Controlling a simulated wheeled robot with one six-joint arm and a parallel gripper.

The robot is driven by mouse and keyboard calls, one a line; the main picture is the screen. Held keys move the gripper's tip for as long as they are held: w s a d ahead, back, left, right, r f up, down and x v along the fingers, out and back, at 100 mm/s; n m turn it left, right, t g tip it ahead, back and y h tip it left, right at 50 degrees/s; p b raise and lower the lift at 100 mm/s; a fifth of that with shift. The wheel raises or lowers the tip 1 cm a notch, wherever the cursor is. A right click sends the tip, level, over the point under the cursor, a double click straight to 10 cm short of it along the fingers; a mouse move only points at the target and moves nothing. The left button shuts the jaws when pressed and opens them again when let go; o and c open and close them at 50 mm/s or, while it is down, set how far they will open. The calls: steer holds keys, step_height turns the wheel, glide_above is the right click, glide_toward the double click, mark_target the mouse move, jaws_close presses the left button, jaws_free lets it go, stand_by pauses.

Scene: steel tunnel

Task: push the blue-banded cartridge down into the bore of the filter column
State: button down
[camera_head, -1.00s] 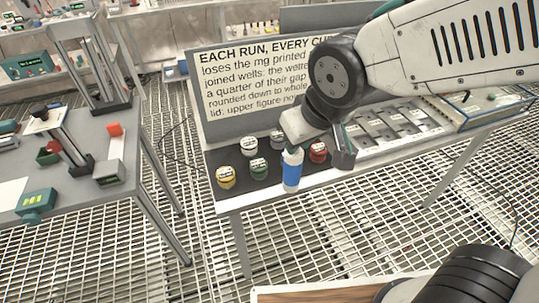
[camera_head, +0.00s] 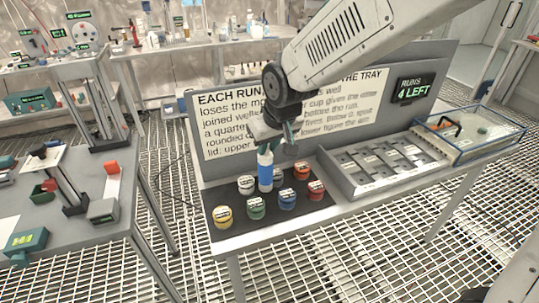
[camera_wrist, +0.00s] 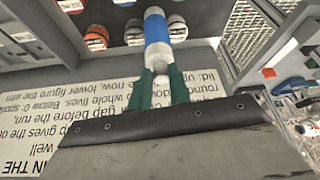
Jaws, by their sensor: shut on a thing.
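The blue-banded cartridge (camera_head: 265,174), white with a wide blue band, hangs upright in my gripper (camera_head: 267,149) above the dark mat with pots. My gripper is shut on its upper end. In the wrist view, the green fingers (camera_wrist: 158,88) of my gripper hold the cartridge (camera_wrist: 157,30) by one end, its blue band free. I cannot make out a filter column with a bore for certain; an upright post on a stand (camera_head: 66,180) is on the left table.
Several lidded pots, among them a yellow one (camera_head: 223,216) and a red one (camera_head: 316,190), stand below the cartridge. A signboard (camera_head: 225,125) rises behind. A grey slotted tray (camera_head: 385,163) and a clear-walled box (camera_head: 470,133) lie to the right. A grated floor gap separates the left table.

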mark_target(268, 158)
steer(key=shift+s+f, duration=0.1)
steer(key=shift+f, duration=1.55)
steer(key=c, duration=1.3)
jaws_free()
steer(key=v, duration=1.2)
steer(key=s+d+r+m+g+h, duration=0.1)
steer(key=s+d, duration=0.6)
steer(key=d, duration=0.1)
steer(key=s+d+r+m, duration=0.1)
steer(key=s+d+m, duration=0.1)
steer(key=s+d, duration=0.6)
steer(key=shift+d+r+m+g+h, duration=0.3)
steer(key=shift+d+r+g+h, duration=0.05)
steer(key=shift+d+g+h, duration=0.05)
steer(key=shift+o, duration=0.5)
steer(key=s+d+f+m+g, duration=0.1)
steer(key=s+d, duration=0.2)
steer(key=s, duration=0.4)
steer(key=shift+s+d, duration=0.35)
steer(key=shift+s, duration=0.05)
